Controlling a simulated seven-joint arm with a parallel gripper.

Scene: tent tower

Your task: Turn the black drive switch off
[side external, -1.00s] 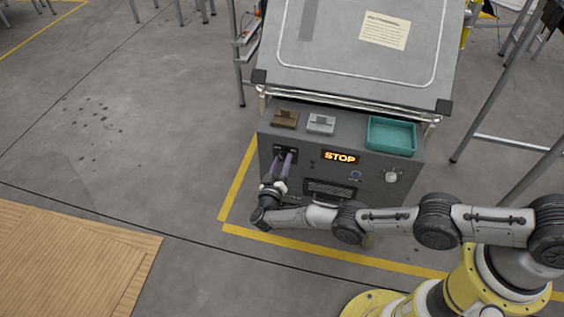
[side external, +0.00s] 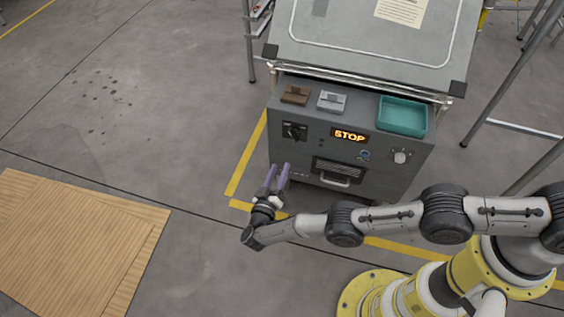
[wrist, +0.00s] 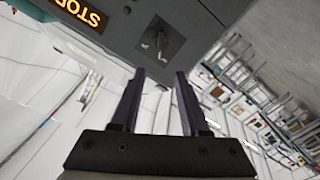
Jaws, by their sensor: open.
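The black drive switch (side external: 294,131) is on the upper left of the grey cabinet's front panel. In the wrist view the switch (wrist: 161,40) shows as a dark rotary handle on a dark plate, its handle slanted. My gripper (side external: 279,168) is open and empty, its two purple fingers apart, below and in front of the switch. In the wrist view the fingertips (wrist: 160,76) point toward the panel, with the switch beyond them and nothing between them.
On the cabinet top (side external: 360,112) are a brown block (side external: 295,95), a grey block (side external: 332,101) and a teal tray (side external: 402,116). A pale knob (side external: 400,157), a blue button (side external: 365,155) and a handle (side external: 334,180) are on the front. A wooden platform (side external: 70,235) lies left.

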